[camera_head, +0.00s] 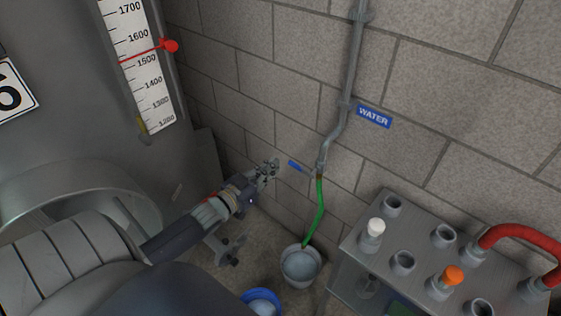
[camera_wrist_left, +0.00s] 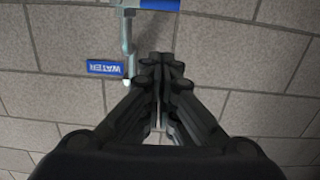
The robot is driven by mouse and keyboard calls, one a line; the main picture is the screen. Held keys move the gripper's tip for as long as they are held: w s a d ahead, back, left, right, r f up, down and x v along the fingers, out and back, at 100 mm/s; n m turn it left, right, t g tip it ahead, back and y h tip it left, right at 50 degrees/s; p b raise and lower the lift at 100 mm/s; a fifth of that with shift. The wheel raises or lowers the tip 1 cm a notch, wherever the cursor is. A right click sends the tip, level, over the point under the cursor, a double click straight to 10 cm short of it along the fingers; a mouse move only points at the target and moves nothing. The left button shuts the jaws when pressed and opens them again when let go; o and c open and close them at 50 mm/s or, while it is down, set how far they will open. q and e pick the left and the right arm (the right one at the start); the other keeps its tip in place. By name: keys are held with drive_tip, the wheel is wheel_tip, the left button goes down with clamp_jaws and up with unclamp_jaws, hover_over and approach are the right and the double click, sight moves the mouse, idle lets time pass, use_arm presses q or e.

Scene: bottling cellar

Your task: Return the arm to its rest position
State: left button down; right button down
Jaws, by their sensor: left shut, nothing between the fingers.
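My left arm comes in from the left in the head view. Its gripper (camera_head: 268,170) is shut and empty, apart from the blue tap handle (camera_head: 295,165) just to its right in the picture. In the left wrist view the fingers of the gripper (camera_wrist_left: 161,62) are together with nothing held. The blue handle (camera_wrist_left: 158,4) shows at the top edge there, beyond the fingertips. My right gripper is not in view.
A grey pipe (camera_head: 352,75) runs down the block wall beside a WATER sign (camera_head: 373,116). A green hose (camera_head: 319,212) leads into a grey bucket (camera_head: 287,268). A blue bucket (camera_head: 247,296) stands nearby. A rack (camera_head: 350,243) with ports stands right; a tank (camera_head: 70,75) left.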

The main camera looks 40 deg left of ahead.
use_arm(q)
drive_tip(key=s, duration=0.2)
drive_tip(key=shift+s+a+r, duration=0.1)
drive_tip(key=shift+s+r, duration=0.1)
drive_tip(key=shift+s, duration=0.2)
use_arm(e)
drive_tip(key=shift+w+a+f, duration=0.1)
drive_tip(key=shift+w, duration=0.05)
use_arm(q)
drive_tip(key=shift+f, duration=0.1)
